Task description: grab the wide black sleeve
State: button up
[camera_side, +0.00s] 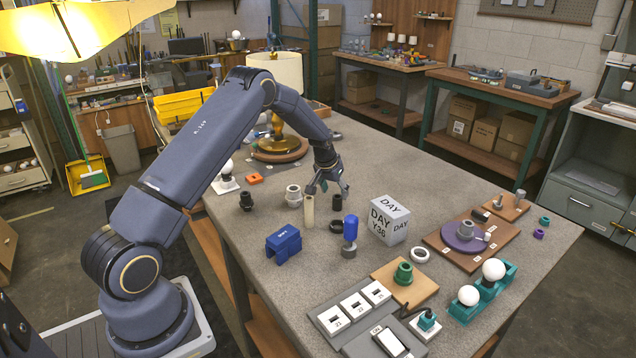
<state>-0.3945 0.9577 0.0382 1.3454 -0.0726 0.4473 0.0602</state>
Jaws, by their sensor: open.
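The other black sleeve (337,203) stands just below my gripper, beside a tall cream tube (308,211). I cannot tell for sure which one is the wide sleeve. My gripper (328,190) points down with its fingers spread, empty, over the middle of the table. It is close above the right sleeve and well to the right of the left one.
A flat black ring (336,226), a blue bulb-shaped part (350,232), a white DAY block (389,220) and a blue block (283,244) stand in front. A pale ring-shaped part (294,195) sits between the sleeves. A brass lamp (283,125) stands behind.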

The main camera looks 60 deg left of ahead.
aim_at(337, 197)
jog(key=x, duration=0.5)
jog(key=shift+w+d+f, duration=0.1)
jog(key=shift+f, duration=0.05)
jog(key=c, duration=1.1)
